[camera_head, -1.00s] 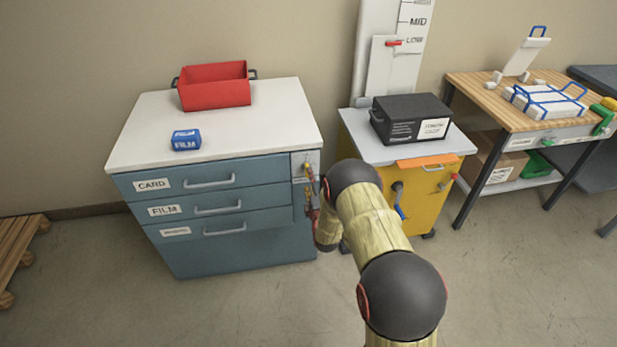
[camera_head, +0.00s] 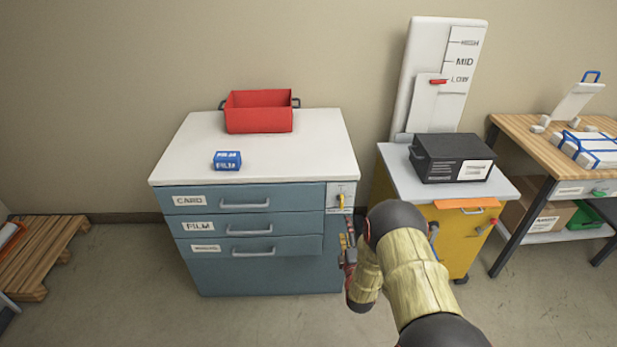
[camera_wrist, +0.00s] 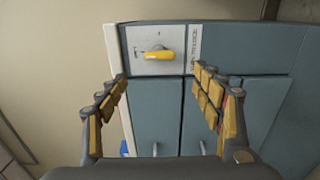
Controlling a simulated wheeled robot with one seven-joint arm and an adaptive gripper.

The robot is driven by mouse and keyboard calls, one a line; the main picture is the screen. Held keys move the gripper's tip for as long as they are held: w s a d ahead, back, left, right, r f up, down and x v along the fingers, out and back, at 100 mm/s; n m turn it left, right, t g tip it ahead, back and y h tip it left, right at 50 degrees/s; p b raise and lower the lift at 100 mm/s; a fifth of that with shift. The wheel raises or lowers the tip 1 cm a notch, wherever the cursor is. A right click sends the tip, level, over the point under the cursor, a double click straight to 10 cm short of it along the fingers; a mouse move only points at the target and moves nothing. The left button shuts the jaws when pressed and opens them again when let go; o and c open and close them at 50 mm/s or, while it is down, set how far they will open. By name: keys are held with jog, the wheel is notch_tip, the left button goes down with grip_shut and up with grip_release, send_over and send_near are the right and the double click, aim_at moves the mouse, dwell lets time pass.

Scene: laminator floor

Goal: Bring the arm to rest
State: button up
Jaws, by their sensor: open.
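My gripper (camera_wrist: 165,105) is open in the wrist view, with nothing between its two fingers. It faces the blue drawer cabinet (camera_wrist: 252,75), apart from the yellow handle (camera_wrist: 157,56) on the cabinet's light plate. In the head view my gripper (camera_head: 347,245) is near the cabinet's right front edge, below the yellow handle (camera_head: 340,202), partly hidden by my arm. My arm (camera_head: 420,285) reaches in from the lower right, bent at the elbow.
The cabinet top (camera_head: 300,155) holds a red bin (camera_head: 258,118) and a blue film box (camera_head: 227,161). A workbench (camera_head: 535,150) is farther right; a wooden pallet (camera_head: 45,255) lies left.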

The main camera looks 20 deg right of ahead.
jog(key=s+a+f+m+g+y, duration=0.1)
jog(key=s+f+m+g, duration=0.2)
jog(key=f, duration=0.4)
jog(key=s+f+m+g+y, duration=0.1)
jog(key=s+f+m+g, duration=0.15)
jog(key=f, duration=0.35)
jog(key=s+a+m+g+y, duration=0.1)
jog(key=s+a+m+g, duration=0.25)
jog(key=s+g, duration=0.2)
jog(key=s+a+r+m+p, duration=0.1)
jog(key=s+a+r+m, duration=0.1)
jog(key=s+a+r, duration=0.3)
jog(key=s+a+r+m+y+p, duration=0.1)
jog(key=s+a+r, duration=0.4)
jog(key=s+r, duration=0.8)
jog(key=s+a+r+m+y+p, duration=0.1)
jog(key=s+r, duration=0.8)
jog(key=r, duration=2.1)
jog(key=a+m+p, duration=0.2)
jog(key=a, duration=0.2)
jog(key=shift+r+g, duration=0.25)
jog(key=shift+g, duration=0.15)
